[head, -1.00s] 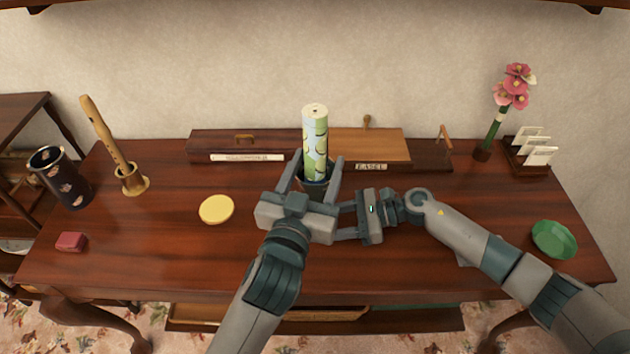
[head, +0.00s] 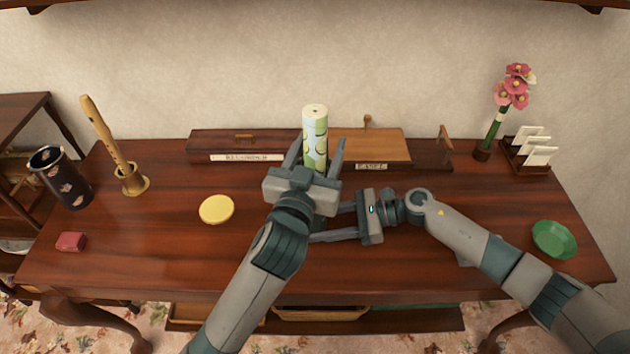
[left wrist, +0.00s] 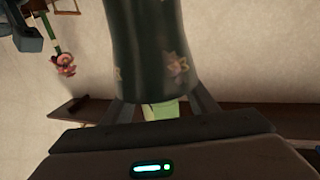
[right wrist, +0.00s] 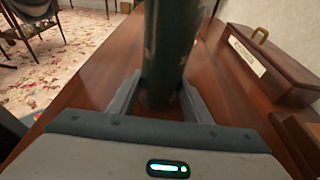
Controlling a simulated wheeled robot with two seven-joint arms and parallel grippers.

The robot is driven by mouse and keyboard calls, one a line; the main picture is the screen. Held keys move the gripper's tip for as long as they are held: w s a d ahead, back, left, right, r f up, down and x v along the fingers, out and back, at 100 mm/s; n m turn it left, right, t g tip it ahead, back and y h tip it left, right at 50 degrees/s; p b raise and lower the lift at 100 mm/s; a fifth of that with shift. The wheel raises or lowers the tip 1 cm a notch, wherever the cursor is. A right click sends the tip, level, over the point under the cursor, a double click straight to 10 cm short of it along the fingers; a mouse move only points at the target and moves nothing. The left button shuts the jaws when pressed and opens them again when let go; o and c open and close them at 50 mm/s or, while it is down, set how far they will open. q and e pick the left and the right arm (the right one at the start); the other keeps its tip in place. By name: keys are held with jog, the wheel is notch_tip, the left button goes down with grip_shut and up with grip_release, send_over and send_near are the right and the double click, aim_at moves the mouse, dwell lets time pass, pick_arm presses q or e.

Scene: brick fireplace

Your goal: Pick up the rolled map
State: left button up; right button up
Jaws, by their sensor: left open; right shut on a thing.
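The rolled map (head: 315,121) is a pale green and cream roll standing upright at the middle of the desk. Its lower end is in a dark green flowered holder, hidden by my left gripper in the head view; the holder (right wrist: 165,60) shows in the right wrist view. My left gripper (head: 315,143) is open, with one finger on each side of the map. The left wrist view is upside down and shows the holder (left wrist: 150,55) and a bit of the map (left wrist: 163,110) between the fingers. My right gripper (head: 335,221) is shut on the holder, low down at the desk.
Behind stand a long wooden box (head: 215,144) and a lighter box (head: 370,146). Left are a yellow disc (head: 217,209), a recorder on a stand (head: 100,130), a dark cup (head: 65,180) and a red block (head: 71,242).

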pick_arm(q)
jog(key=shift+w, duration=0.1)
dwell(0.4)
grip_shut()
jog(key=shift+r, duration=0.1)
notch_tip(320, 180, up, 28)
dwell(0.7)
pick_arm(e)
jog(key=o, duration=0.9)
jog(key=shift+d, duration=0.1)
